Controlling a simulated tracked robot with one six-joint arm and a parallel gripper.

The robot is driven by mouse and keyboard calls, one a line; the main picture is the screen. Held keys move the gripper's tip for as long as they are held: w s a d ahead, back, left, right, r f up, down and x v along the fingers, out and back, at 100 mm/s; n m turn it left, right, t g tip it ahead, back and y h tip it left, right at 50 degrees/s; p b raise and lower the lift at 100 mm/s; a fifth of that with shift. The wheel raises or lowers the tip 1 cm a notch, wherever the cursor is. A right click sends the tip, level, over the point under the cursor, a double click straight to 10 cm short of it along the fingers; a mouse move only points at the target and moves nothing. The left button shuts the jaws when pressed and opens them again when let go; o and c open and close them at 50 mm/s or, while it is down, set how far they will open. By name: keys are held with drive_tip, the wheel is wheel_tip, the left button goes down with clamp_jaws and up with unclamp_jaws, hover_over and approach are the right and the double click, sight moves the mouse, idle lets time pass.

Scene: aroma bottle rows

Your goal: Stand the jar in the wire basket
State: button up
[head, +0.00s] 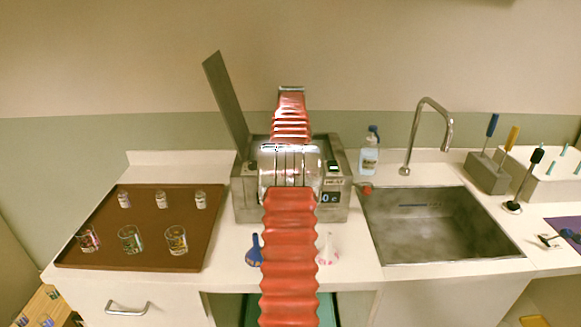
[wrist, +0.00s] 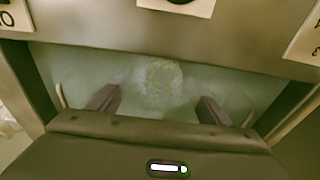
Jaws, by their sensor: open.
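My gripper (wrist: 160,104) is open, its two dark fingers apart and pointing down into the opening of a metal bath (wrist: 120,58). Between and just beyond the fingertips is a pale round form with yellowish specks (wrist: 162,80); it looks like the jar, but is blurred under the cloudy surface. The fingers do not visibly touch it. Thin pale curved wires (wrist: 62,97) show at the sides of the opening and may belong to the wire basket; most of it is hidden. In the head view my arm hides the inside of the bath (head: 243,207).
The bath's lid (head: 225,105) stands open. A brown tray (head: 90,225) with small capped jars (head: 161,200) and glasses (head: 130,240) lies left. Blue (head: 254,250) and pink (head: 328,250) flasks stand in front. A bottle (head: 369,155) and sink (head: 435,230) are right.

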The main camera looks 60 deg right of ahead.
wheel_tip(320, 180, up, 12)
drive_tip(key=a, duration=0.1)
drive_tip(key=shift+s+a, duration=0.3)
drive_tip(key=shift+s, duration=0.1)
idle(0.3)
idle(0.8)
drive_tip(key=shift+s, duration=0.1)
